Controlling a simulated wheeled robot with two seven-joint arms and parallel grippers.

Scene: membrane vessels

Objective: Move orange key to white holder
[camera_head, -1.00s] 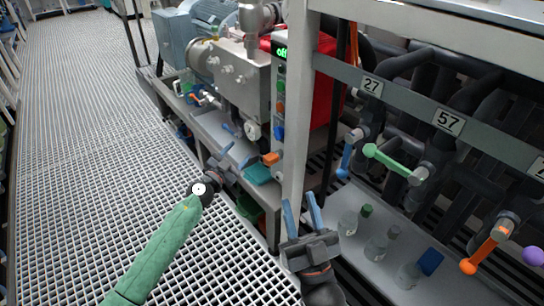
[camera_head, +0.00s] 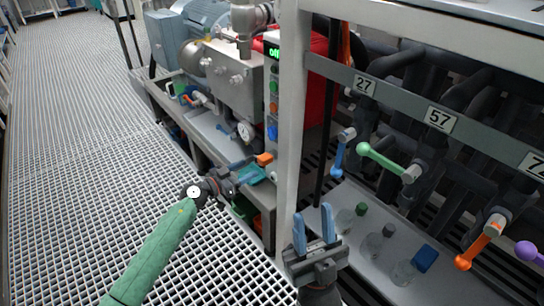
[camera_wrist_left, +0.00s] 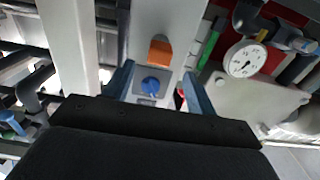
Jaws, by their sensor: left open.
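The orange key (camera_head: 264,158) sticks out from the lower part of a narrow grey control panel. My right gripper (camera_head: 314,218) is open and empty in front of the shelf. A small whitish part (camera_head: 273,174) sits below the key; I cannot tell whether it is the white holder.
A pale post (camera_head: 291,120) stands right of the panel. A gauge (camera_head: 244,131) is left of it. Bottles (camera_head: 372,246) stand on the shelf at right, below green (camera_head: 380,158) and orange (camera_head: 478,247) valve handles. Open grating floor (camera_head: 80,170) lies left.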

